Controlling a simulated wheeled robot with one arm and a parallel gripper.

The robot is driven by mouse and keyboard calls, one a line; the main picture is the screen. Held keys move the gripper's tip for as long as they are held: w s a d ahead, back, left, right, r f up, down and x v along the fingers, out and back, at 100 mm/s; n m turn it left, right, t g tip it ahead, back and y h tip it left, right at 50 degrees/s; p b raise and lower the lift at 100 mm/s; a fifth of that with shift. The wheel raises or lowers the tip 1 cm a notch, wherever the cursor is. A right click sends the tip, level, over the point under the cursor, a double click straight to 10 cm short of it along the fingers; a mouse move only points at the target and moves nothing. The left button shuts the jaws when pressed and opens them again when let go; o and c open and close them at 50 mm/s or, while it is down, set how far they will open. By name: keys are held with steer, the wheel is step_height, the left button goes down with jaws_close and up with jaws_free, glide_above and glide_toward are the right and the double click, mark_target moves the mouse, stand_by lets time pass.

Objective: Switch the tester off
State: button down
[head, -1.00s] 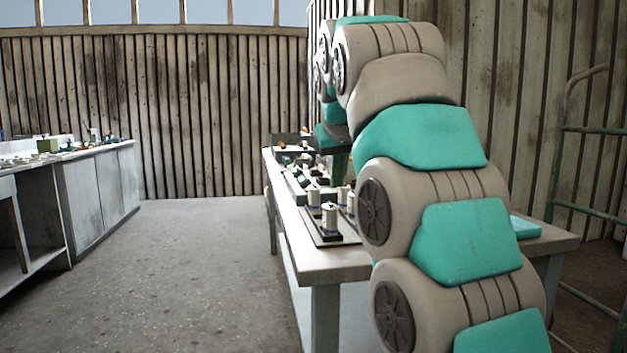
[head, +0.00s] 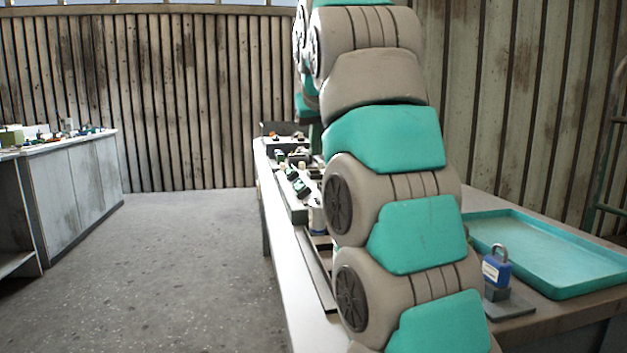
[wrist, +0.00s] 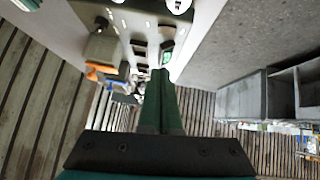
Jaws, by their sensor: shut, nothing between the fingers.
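In the wrist view, a grey panel (wrist: 125,22), which looks like the tester, fills the upper middle. It has dark slots, pale round parts at its top edge and a small green-lit piece (wrist: 167,58) that looks like a switch. My gripper (wrist: 161,74) shows there as dark green fingers, shut and empty. Its tips appear just below the green piece; I cannot tell whether they touch. In the head view, my arm covers much of the bench, and I cannot make out the tester clearly or see the fingertips well.
In the head view, a long bench (head: 288,290) carries several small parts. On the right are a teal tray (head: 545,250) and a blue padlock (head: 496,268) on a stand. A grey cabinet (head: 80,185) stands at left, with open floor (head: 180,270) between.

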steer(key=b+x, duration=0.1)
steer(key=x, duration=0.9)
steer(key=shift+w+f, duration=0.15)
steer(key=shift+f, duration=0.1)
steer(key=shift+d+f+b, duration=0.1)
steer(key=shift+f+b, duration=0.25)
steer(key=shift+b, duration=0.05)
steer(key=shift+d+f, duration=0.1)
steer(key=shift+f, duration=1.2)
steer(key=shift+f, duration=0.1)
